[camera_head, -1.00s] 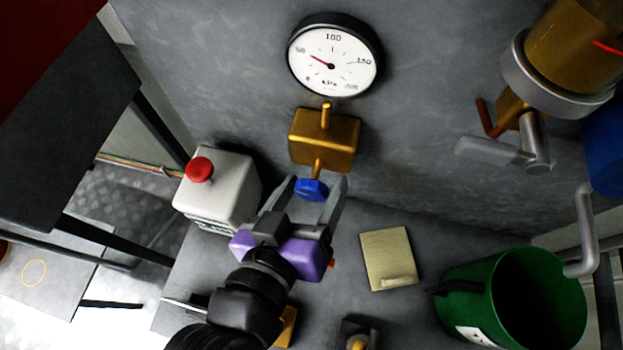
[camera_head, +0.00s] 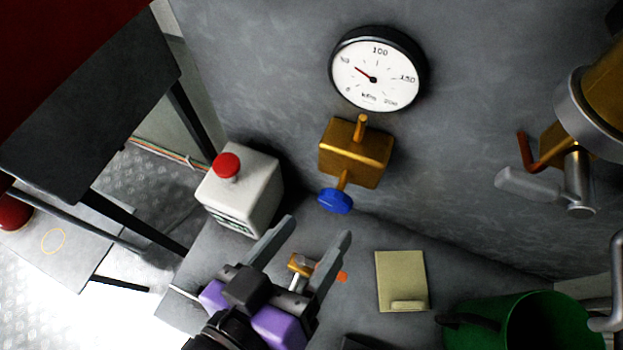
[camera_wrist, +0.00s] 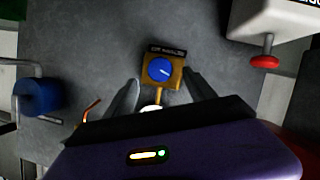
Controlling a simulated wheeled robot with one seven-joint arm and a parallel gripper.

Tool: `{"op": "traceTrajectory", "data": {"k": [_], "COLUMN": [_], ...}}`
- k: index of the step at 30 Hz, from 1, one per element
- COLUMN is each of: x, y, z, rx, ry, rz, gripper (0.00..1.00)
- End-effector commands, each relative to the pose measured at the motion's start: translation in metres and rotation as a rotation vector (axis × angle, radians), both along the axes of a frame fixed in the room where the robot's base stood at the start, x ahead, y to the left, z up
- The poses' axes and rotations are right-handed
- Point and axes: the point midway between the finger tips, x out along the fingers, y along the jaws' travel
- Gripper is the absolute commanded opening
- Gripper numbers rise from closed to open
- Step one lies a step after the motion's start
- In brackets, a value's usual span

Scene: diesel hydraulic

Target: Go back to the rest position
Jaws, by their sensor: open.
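My gripper (camera_head: 309,243) is open and empty, with its two grey fingers spread over the grey bench in the head view. The blue knob (camera_head: 335,201) on the brass valve block (camera_head: 355,153) lies beyond the fingertips and apart from them. In the wrist view the blue knob (camera_wrist: 160,69) and the brass block (camera_wrist: 176,74) show ahead, between the two fingers. The round pressure gauge (camera_head: 378,72) is above the block, its red needle near 50.
A white box with a red button (camera_head: 228,166) stands left of the valve. A beige pad (camera_head: 401,281) and a green bucket (camera_head: 525,322) are to the right. A silver pipe with a red lever (camera_head: 530,150) hangs at the right. A small brass part (camera_head: 301,264) shows behind my fingers.

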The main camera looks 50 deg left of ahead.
Motion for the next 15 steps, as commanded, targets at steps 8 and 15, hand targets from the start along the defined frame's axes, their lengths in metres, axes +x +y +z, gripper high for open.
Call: {"op": "traceTrajectory", "data": {"k": [8,15], "x": [0.0,-0.004], "y": [0.0,0.024], "z": [0.0,0.018], "rx": [0.0,0.049], "ry": [0.0,-0.062], "rz": [0.0,0.096], "gripper": [0.64,0.64]}}
